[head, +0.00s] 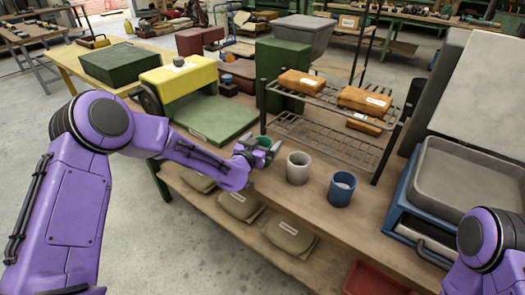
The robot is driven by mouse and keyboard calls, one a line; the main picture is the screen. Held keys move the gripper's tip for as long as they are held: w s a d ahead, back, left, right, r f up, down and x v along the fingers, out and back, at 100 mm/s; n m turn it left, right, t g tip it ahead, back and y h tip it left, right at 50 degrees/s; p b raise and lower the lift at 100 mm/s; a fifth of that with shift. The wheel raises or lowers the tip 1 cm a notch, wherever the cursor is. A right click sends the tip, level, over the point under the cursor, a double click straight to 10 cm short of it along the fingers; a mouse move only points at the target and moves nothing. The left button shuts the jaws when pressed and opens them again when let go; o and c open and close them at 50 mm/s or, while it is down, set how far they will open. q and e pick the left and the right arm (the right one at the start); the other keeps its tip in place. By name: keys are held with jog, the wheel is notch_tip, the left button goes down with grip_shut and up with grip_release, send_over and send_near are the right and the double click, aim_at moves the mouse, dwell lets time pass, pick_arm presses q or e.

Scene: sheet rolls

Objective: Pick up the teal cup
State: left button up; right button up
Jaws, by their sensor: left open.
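The teal cup (264,142) stands on the wooden bench, mostly hidden by my left gripper; only a small part of its rim and inside shows. My left gripper (261,150) is open at the cup, with its dark fingers to the left and right of it. I cannot tell whether the fingers touch the cup. A pale grey cup (298,168) stands just right of it, and a blue cup (341,189) stands further right. My right arm shows at the lower right edge, but its gripper is out of the picture.
A wire rack (325,143) with brown packages (364,101) stands behind the cups. Grey and blue trays (470,180) fill the bench's right side. Brown sacks (240,204) lie on the lower shelf.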

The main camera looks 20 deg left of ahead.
pick_arm(q)
jog(key=shift+s, duration=0.1)
jog(key=c, duration=1.1)
jog(key=shift+r, duration=0.1)
